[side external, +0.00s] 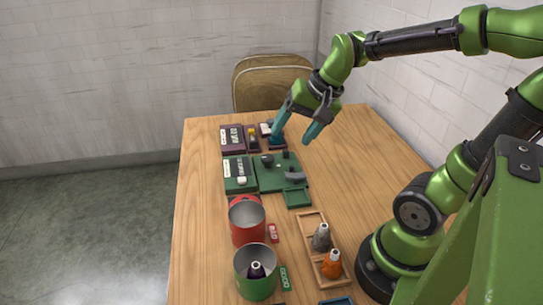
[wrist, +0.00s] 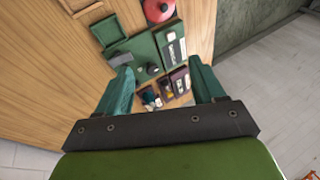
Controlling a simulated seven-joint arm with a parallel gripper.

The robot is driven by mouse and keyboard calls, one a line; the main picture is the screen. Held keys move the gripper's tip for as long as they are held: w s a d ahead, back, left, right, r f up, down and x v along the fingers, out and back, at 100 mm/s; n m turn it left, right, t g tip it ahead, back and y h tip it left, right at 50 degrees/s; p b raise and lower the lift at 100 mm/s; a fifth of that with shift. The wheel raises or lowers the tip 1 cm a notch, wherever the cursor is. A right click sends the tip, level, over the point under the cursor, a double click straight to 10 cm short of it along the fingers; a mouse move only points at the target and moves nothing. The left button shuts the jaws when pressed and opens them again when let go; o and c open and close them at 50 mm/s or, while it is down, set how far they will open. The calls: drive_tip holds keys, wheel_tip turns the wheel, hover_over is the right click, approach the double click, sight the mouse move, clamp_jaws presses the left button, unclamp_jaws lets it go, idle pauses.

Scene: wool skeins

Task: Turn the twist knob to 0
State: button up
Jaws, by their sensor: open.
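A green board (side external: 272,181) lies on the table and carries a dark round knob (side external: 267,160), which also shows in the wrist view (wrist: 152,69). I cannot read its pointer or any numbers. A grey curved piece (side external: 295,176) is at the board's right front. My gripper (side external: 294,136) is open and empty, above the far end of the boards and apart from the knob. In the wrist view its two teal fingers (wrist: 161,78) are spread, with the knob showing between and beyond them.
A green panel (side external: 234,171) and a purple panel (side external: 231,138) with white labels lie alongside. A red pot (side external: 245,220) and a green pot (side external: 248,283) stand nearer. A wooden tray (side external: 309,222) holds grey and orange skeins.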

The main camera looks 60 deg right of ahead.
sight(268, 157)
drive_tip(key=w+d+f+m, duration=0.1)
drive_tip(key=w+d+m, duration=0.25)
drive_tip(key=m, duration=0.35)
drive_tip(key=w+d+f+m+g, duration=0.1)
drive_tip(key=w+d+f+m, duration=0.1)
drive_tip(key=d+m, duration=0.45)
drive_tip(key=w+d+f+m, duration=0.1)
drive_tip(key=w+d+m, duration=0.15)
drive_tip(key=m, duration=0.65)
drive_tip(key=x, duration=1.5)
drive_tip(key=shift+w+a+f, duration=0.2)
drive_tip(key=shift+a+f, duration=0.1)
drive_tip(key=c, duration=1)
